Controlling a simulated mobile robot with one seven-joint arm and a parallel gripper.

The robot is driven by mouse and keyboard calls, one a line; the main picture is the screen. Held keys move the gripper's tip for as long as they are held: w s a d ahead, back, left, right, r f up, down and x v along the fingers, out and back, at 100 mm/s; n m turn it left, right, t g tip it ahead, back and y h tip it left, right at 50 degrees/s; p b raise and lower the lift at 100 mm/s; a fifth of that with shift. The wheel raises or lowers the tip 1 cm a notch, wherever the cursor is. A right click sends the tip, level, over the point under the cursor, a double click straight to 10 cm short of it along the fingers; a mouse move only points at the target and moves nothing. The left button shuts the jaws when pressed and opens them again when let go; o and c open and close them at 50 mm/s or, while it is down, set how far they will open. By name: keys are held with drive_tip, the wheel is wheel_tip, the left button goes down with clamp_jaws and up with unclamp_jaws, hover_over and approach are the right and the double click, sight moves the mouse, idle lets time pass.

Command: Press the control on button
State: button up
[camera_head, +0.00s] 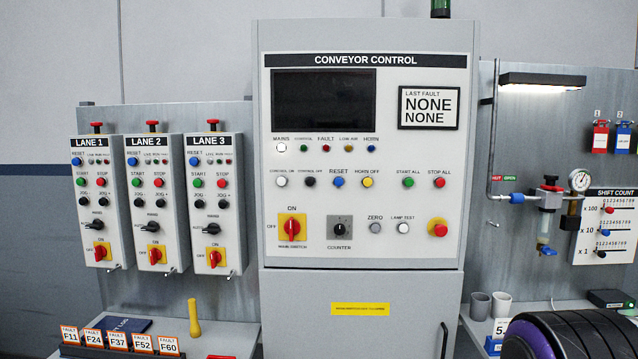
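The control on button (281,181) is a small round white button on the grey conveyor control cabinet (365,235). It is at the left end of a row of buttons, under its label. The dark control off button (310,181) is just to its right. Above them, the mains lamp (281,148) looks white and the control lamp (304,148) looks dark green. The red main switch (292,227) is below, on a yellow plate, its handle upright toward ON. My gripper is not in view, and nothing covers the control on button.
More buttons, including the blue reset (338,182) and red stop all (439,182), share the row. A red emergency button (438,228) sits lower right. Lane boxes (154,205) hang at left. A yellow upright object (194,318) stands on the left ledge. The cabinet front looks clear.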

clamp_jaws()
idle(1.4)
